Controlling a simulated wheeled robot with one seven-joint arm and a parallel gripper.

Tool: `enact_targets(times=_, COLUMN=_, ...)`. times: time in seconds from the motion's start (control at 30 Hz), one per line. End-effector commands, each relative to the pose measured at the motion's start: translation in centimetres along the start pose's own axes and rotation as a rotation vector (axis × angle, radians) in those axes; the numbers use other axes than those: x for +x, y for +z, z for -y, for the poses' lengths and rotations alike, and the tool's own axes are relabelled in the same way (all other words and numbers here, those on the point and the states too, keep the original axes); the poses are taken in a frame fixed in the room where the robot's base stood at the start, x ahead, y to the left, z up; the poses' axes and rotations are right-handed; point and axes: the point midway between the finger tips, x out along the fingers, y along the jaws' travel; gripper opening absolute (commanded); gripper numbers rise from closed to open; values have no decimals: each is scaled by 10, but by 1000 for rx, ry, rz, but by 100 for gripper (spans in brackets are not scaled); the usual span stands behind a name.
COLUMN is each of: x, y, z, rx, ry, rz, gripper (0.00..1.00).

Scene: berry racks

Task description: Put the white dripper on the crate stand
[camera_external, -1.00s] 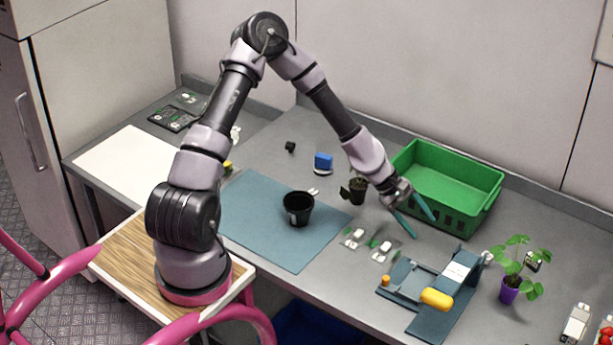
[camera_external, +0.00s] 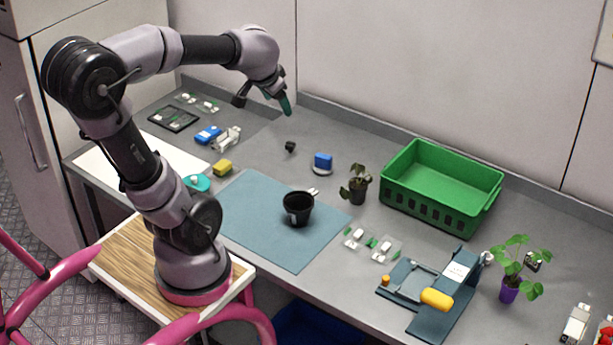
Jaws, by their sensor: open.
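My gripper (camera_external: 284,102) is open and empty, raised above the back left part of the bench, its teal fingers pointing down. The fingers overlap in this view. No thing is clearly recognisable as the white dripper. White candidates are a white-grey piece (camera_external: 227,138) beside a blue piece at the back left, and a white piece (camera_external: 576,323) at the front right. A slate-blue stand (camera_external: 437,318) with a yellow roll lies at the right front; I cannot tell if it is the crate stand. A green crate (camera_external: 412,203) sits behind it.
A black pot (camera_external: 298,208) stands on a blue mat (camera_external: 255,236).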

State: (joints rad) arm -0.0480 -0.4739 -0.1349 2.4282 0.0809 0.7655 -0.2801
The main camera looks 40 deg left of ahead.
Motion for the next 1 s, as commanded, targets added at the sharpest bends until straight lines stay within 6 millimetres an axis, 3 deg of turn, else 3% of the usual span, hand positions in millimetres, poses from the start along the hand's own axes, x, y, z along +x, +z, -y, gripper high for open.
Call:
enact_targets(times=0.03, x=-17, y=12, z=8, rx=29, ry=-8, rz=-20, gripper=67)
enact_targets(times=0.13, x=-39, y=34, z=19, rx=90, ry=-10, rz=-39, gripper=67)
enact_targets(times=0.27, x=-54, y=54, z=26, rx=144, ry=-6, rz=-54, gripper=67)
enact_targets(times=0.3, x=-56, y=57, z=27, rx=154, ry=-4, rz=-56, gripper=54)
enact_targets(times=0.4, x=-59, y=61, z=28, rx=167, ry=-2, rz=-57, gripper=54)
enact_targets(times=0.83, x=-58, y=58, z=28, rx=175, ry=-1, rz=-55, gripper=54)
enact_targets(times=0.93, x=-57, y=43, z=26, rx=221, ry=7, rz=-39, gripper=54)
enact_targets(times=1.0, x=-54, y=22, z=23, rx=284, ry=17, rz=-18, gripper=54)
